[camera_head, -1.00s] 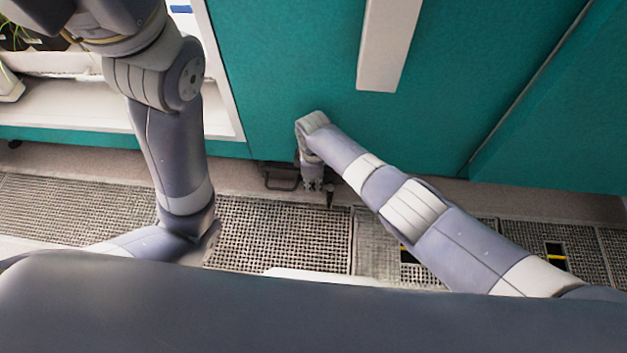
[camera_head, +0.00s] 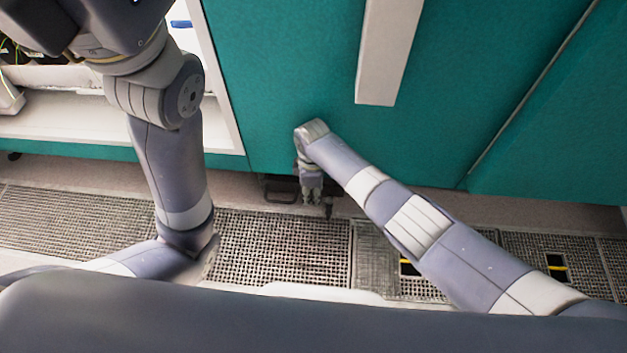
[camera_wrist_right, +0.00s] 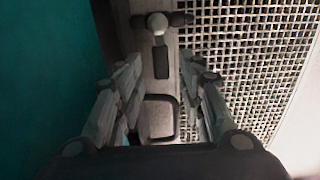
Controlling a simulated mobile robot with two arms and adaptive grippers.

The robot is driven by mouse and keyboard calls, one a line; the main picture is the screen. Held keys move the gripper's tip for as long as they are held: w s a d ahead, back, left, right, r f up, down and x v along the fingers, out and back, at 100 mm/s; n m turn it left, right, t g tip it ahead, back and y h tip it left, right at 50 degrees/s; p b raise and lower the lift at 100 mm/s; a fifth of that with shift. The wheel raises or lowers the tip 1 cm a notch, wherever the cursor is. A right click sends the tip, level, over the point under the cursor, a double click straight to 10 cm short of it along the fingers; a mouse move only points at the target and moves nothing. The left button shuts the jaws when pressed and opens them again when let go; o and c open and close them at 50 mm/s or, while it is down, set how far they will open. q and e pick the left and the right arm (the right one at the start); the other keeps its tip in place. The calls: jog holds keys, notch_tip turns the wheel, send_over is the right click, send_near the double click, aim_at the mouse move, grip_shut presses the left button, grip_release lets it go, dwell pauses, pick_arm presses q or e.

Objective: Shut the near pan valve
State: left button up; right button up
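In the right wrist view a small valve (camera_wrist_right: 157,23) shows ahead of the fingertips. It has a pale rounded top on a dark crosspiece, and a dark bar extends from it toward my gripper. My right gripper (camera_wrist_right: 163,75) is open, its fingers on either side of the bar's near end with gaps visible; I cannot tell whether anything touches. In the head view the right gripper (camera_head: 317,202) points down low in front of the teal cabinet and mostly hides the valve. My left arm rises at the left; its fingers are not visible.
A teal cabinet (camera_head: 290,70) with a long pale handle (camera_head: 385,55) stands just behind my right wrist. A black loop (camera_head: 280,190) sits under its lower edge. Metal floor grating (camera_head: 285,245) runs in front. A white-framed shelf (camera_head: 70,115) is at the left.

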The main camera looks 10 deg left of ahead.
notch_tip(320, 180, up, 6)
jog(key=shift+r, duration=0.15)
dwell(0.4)
jog(key=shift+s+d, duration=0.1)
dwell(0.4)
